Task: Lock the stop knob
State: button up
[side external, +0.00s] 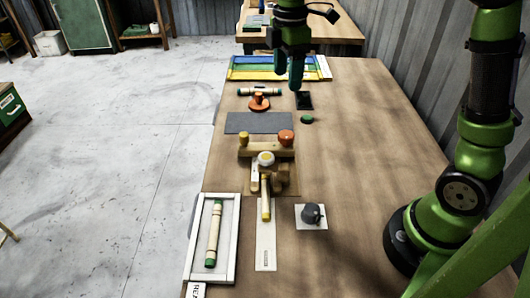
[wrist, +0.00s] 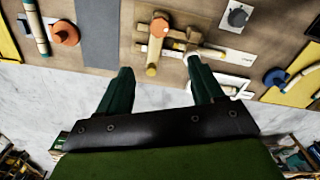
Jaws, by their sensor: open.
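A wooden bending jig (side external: 257,151) stands mid-table. An orange-red round knob (side external: 285,138) sits on its right end and a yellow knob (side external: 243,138) on its left end. A pale round cap (side external: 266,158) is at its centre, and a yellow-tipped lever (side external: 266,205) points toward the camera. No label shows which one is the stop knob. In the wrist view the orange-red knob (wrist: 159,27) and the jig (wrist: 185,35) lie beyond the fingertips. My gripper (side external: 288,80) is open and empty, above the far part of the table, behind the jig; both fingers show apart in the wrist view (wrist: 160,65).
A grey mat (side external: 258,122) lies behind the jig, with an orange-based object (side external: 259,103) beyond it. A white tray (side external: 232,240) holds a green-ended rod (side external: 214,233). A dark knob on a white plate (side external: 313,215) stands right of the lever. The table's right side is mostly clear.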

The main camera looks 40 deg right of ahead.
aim_at(284, 135)
notch_tip(284, 135, down, 17)
jog(key=shift+r, duration=0.1)
dwell(0.3)
jog(key=shift+c, duration=0.2)
jog(key=c, duration=1)
